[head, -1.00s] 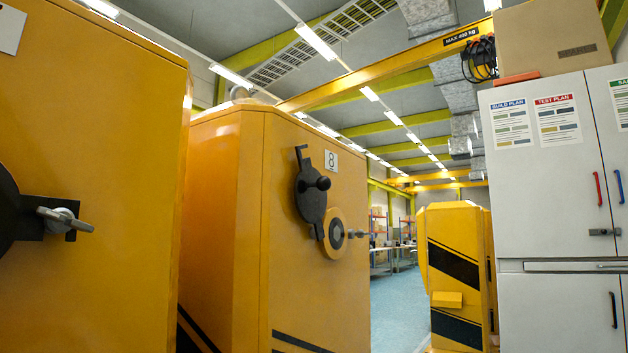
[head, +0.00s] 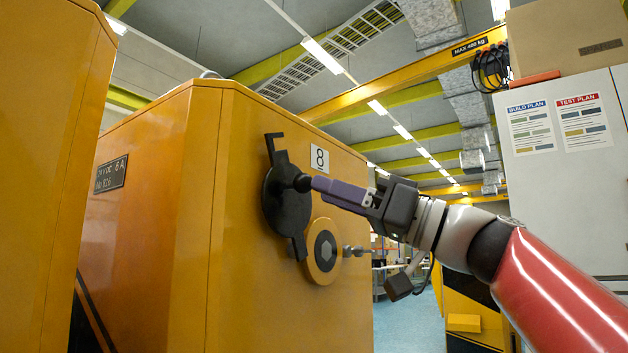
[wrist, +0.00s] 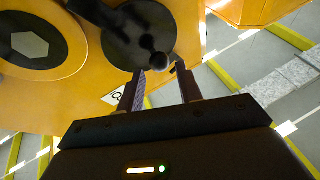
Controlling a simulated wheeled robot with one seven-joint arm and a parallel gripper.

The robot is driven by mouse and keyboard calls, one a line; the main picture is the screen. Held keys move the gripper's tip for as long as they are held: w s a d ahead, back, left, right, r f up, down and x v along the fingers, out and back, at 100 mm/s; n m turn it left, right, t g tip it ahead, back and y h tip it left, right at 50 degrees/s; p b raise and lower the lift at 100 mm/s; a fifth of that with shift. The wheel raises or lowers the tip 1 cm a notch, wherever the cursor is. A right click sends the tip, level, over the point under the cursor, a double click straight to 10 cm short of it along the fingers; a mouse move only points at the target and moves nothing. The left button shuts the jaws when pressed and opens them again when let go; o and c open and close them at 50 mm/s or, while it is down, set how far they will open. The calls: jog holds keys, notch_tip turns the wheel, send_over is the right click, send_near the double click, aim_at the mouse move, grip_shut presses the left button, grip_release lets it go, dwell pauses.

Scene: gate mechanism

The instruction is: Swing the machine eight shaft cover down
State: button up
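The black shaft cover (head: 284,206) is a round plate with a hooked arm on top and a short tab below. It sits on the yellow front of machine eight (head: 228,240), above and left of the shaft, which is uncovered. The shaft (head: 323,252) shows a grey hexagon inside a yellow ring, also in the wrist view (wrist: 30,46). A dark round knob (wrist: 160,61) sticks out from the cover. My gripper (head: 312,184) reaches it from the right. In the wrist view, my gripper (wrist: 160,70) is open, with the knob at its fingertips; contact is unclear.
A threaded bolt with a wing-like end (head: 356,251) sticks out right of the shaft, below my gripper. A number 8 plate (head: 320,159) is above it. Another yellow machine (head: 45,150) stands close on the left. A grey cabinet (head: 565,180) stands on the right behind my arm.

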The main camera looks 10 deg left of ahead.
aim_at(301, 198)
jog(key=shift+p+x, duration=0.55)
jog(key=shift+x, duration=1.3)
grip_shut()
